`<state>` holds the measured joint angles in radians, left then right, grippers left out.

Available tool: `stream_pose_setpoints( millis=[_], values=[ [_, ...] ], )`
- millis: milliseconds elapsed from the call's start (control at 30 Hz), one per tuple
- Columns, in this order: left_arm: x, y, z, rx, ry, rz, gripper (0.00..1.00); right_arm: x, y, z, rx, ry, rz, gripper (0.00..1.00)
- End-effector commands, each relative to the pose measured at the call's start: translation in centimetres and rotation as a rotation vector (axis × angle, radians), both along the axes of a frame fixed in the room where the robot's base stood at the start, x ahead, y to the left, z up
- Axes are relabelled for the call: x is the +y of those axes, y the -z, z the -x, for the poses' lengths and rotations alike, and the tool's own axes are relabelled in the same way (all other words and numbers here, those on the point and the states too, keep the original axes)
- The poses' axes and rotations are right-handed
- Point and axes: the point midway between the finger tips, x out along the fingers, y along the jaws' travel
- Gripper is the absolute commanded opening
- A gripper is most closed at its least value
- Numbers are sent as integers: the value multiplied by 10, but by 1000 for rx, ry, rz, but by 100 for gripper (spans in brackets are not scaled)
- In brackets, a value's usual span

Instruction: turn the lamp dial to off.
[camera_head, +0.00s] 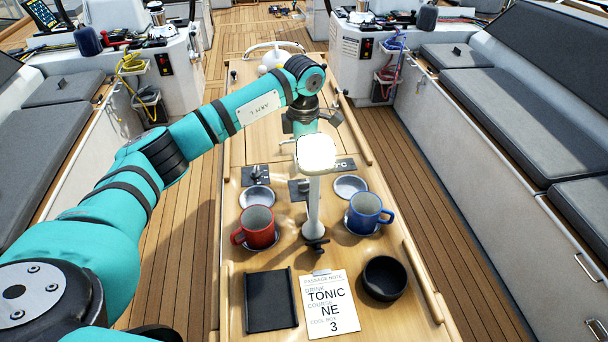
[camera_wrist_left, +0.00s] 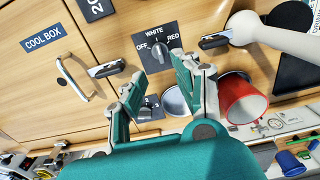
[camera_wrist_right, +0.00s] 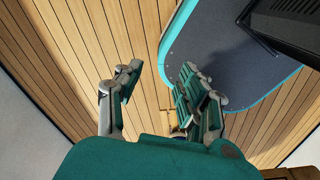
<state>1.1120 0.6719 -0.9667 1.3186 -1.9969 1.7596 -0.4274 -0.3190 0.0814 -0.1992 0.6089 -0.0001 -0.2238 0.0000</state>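The lamp dial (camera_wrist_left: 160,47) is a dark knob on a dark square panel marked OFF, WHITE and RED in the left wrist view. Its exact pointing is hard to make out. In the head view the dial panel (camera_head: 299,190) shows partly, left of the lamp's post. The lamp (camera_head: 316,153) has a bright white head on a white post. My left gripper (camera_wrist_left: 158,76) is open and empty, its fingers apart just short of the panel. In the head view it is largely hidden behind the lamp head. My right gripper (camera_wrist_right: 158,84) is open and empty over the wooden floor.
A red mug (camera_head: 258,228), a blue mug (camera_head: 366,214) and a black bowl (camera_head: 384,278) stand near the lamp post. A switch panel (camera_head: 256,175) sits left of the dial. A note (camera_head: 328,302) and black tray (camera_head: 271,300) lie in front.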

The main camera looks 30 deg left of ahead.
Motion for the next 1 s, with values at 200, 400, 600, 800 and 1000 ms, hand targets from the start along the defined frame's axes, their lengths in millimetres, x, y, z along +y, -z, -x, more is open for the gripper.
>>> stream_pose_setpoints(
  millis=[200, 400, 600, 800, 1000],
  values=[
    [-1, 44, 1, 4, -1, 2, 32, 8, -20, -34, -53, 1, -12, 40],
    [-1, 70, 0, 2, 0, 1, 32, 8, -26, -35, -54, 1, -12, 40],
    [0, 79, 0, -1, 0, 0, 32, 6, -26, -21, -32, 0, -9, 40],
    [0, 80, 0, -1, 0, 0, 32, 3, -26, -16, -24, -1, -4, 40],
    [0, 80, 0, -1, 0, 0, 7, 1, -26, -17, -26, -1, -3, 40]
  ],
)
